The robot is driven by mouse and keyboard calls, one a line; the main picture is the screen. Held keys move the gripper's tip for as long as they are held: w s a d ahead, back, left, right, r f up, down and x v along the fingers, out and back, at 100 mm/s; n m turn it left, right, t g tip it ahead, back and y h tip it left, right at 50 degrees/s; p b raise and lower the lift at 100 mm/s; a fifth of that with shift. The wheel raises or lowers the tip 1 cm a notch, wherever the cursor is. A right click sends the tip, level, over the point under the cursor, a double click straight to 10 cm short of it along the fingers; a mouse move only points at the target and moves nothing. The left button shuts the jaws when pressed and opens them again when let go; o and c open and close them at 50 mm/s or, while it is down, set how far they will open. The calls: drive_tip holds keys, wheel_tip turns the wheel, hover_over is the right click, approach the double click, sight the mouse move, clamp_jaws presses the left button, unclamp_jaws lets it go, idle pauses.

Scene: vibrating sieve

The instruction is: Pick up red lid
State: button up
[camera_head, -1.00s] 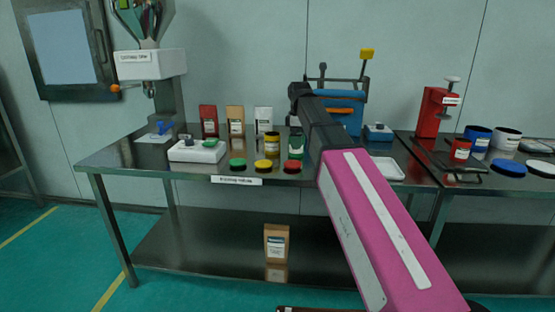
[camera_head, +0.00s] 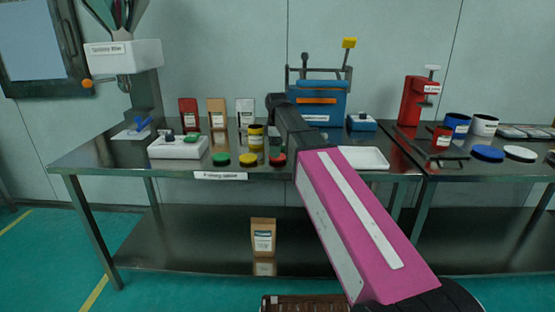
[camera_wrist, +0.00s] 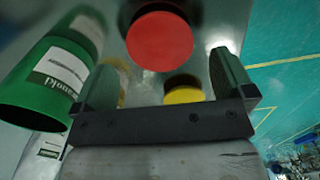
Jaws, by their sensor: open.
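In the wrist view the red lid (camera_wrist: 160,40) is a round disc just beyond and between the fingertips. My gripper (camera_wrist: 160,66) is open and empty, one finger on each side, with the lid apart from the fingers. My gripper is hidden behind my arm in the head view. A green container (camera_wrist: 45,85) stands close beside the left finger. A yellow lid (camera_wrist: 184,95) shows between the fingers, nearer the palm.
The yellow lid (camera_head: 248,160) and a green lid (camera_head: 221,159) lie left of the red lid. A white tray (camera_head: 362,158) lies to the right. The table's front edge is close.

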wheel_tip(320, 180, down, 3)
drive_tip(key=shift+f, duration=0.2)
drive_tip(key=shift+c, duration=0.3)
drive_tip(key=c, duration=0.8)
drive_tip(key=shift+r, duration=0.15)
